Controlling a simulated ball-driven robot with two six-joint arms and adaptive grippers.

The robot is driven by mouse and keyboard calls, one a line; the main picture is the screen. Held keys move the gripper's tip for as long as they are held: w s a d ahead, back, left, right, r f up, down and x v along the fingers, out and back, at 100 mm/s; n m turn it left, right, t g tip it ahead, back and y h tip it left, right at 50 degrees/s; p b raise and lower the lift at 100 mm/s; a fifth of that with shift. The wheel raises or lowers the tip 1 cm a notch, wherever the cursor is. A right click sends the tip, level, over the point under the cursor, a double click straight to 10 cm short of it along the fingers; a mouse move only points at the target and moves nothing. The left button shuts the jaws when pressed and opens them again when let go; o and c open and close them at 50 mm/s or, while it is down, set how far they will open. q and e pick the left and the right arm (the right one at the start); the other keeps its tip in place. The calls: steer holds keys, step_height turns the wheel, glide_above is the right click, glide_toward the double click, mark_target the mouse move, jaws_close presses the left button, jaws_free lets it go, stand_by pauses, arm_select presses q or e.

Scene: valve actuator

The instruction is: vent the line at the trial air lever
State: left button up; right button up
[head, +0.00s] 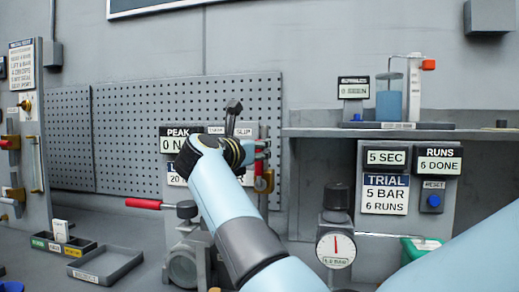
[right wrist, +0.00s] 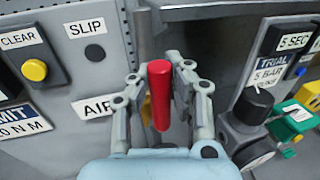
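The air lever shows in the right wrist view as a red handle (right wrist: 159,95) beside the white AIR label (right wrist: 95,107) on a grey panel. My right gripper (right wrist: 160,70) has one finger on each side of this handle, and the fingers look closed on it. In the head view my right gripper (head: 236,152) is at the right edge of the same panel, with its fingertips mostly hidden by my wrist. The round gauge (head: 336,250) under a dark knob stands to the right, its needle near upright. My left gripper is not in view.
A trial panel (head: 384,194) with a blue reset button (head: 434,200) stands right of the gauge. Another red handle (head: 146,204) sticks out left of the lever panel. A shelf (head: 470,132) carries a beaker of blue liquid (head: 390,103). An open tray (head: 106,266) lies at left.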

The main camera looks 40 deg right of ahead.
jaws_close()
steer(key=shift+w+d+f, duration=0.1)
steer(key=shift+d+f, duration=0.1)
steer(key=shift+f, duration=0.05)
